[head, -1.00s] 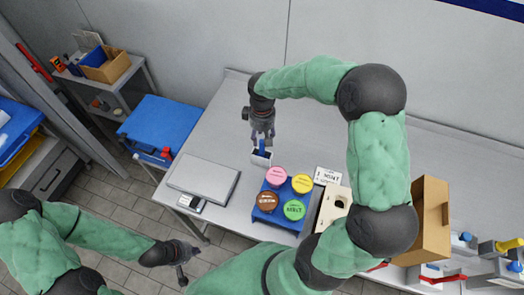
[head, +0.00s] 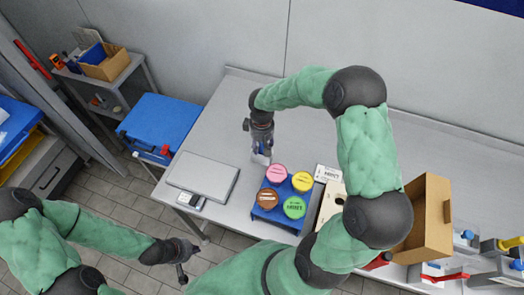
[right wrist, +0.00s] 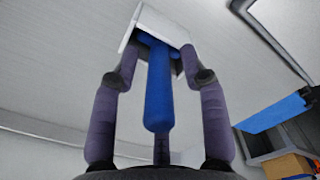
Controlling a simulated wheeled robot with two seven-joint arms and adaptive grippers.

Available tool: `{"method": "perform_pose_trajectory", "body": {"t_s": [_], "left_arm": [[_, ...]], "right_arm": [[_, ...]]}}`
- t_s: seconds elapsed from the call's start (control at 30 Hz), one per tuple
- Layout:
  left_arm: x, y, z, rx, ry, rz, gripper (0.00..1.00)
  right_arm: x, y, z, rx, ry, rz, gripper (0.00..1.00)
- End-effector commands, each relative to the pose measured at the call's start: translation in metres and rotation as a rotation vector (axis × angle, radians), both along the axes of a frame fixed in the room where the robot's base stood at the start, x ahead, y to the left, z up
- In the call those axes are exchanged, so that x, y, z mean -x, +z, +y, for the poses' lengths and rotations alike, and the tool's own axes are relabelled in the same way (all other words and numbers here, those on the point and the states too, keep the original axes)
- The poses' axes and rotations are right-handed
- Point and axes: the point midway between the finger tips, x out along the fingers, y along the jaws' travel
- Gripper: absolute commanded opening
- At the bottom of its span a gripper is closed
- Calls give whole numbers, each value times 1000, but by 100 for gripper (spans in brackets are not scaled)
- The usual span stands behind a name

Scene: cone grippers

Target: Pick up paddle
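The paddle shows in the right wrist view as a blue handle (right wrist: 158,90) coming out of a white box-shaped holder (right wrist: 150,22). My right gripper (right wrist: 162,62) surrounds the handle, with its fingers spread and gaps visible on both sides. Its fingertips are close to the holder's rim. In the head view my right gripper (head: 262,152) points down over the table, and it hides most of the paddle and holder. My left gripper (head: 182,275) hangs over the floor at the lower left, away from the paddle; its finger opening is unclear.
A blue rack (head: 268,216) of several coloured round-topped containers stands close to the right gripper. A grey flat scale (head: 203,178) lies to the left. An open cardboard box (head: 430,215) stands at the right. The table behind the gripper is clear.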

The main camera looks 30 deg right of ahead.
Motion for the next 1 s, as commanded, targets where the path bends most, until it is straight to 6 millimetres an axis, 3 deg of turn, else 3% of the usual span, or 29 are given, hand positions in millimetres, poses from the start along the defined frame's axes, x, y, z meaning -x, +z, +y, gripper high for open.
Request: {"method": "perform_pose_trajectory", "body": {"t_s": [0.03,0.1,0.13,0.57,0.67,1.0], "left_arm": [[0,0,0,0,0,0,0],[0,0,0,0,0,0,0],[0,0,0,0,0,0,0],[0,1,0,0,0,0,0],[0,2,0,0,0,0,0],[0,10,0,0,0,0,0]], "right_arm": [[0,0,0,0,0,0,23],[0,0,0,0,0,0,4],[0,0,0,0,0,0,0],[0,4,0,0,0,-1,0],[-1,14,0,0,-1,-3,0],[-1,76,0,0,1,-3,0]]}}
